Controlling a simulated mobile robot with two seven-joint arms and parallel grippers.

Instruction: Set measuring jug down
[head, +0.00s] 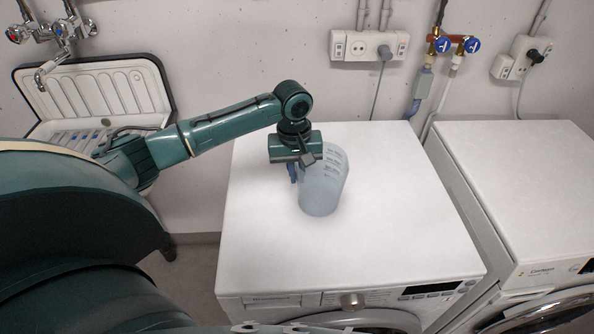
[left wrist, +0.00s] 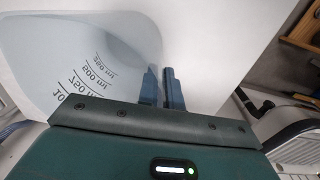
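A translucent blue-grey measuring jug (head: 322,190) with dark volume marks is upright at the middle of the left machine's white top (head: 390,215). Its base looks at or very close to the surface; I cannot tell whether it touches. My left gripper (head: 293,172) points down at the jug's left upper side. In the left wrist view the jug (left wrist: 85,50) fills the upper left, and the two fingers of my left gripper (left wrist: 162,88) stand close together at its edge, apparently pinching its wall. My right gripper is not in view.
A second white front-loading machine (head: 525,180) stands to the right, past a narrow gap. A white sink (head: 85,90) is at the left. Sockets (head: 370,45) and pipes with blue-handled valves (head: 442,45) are on the back wall. The white top around the jug is clear.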

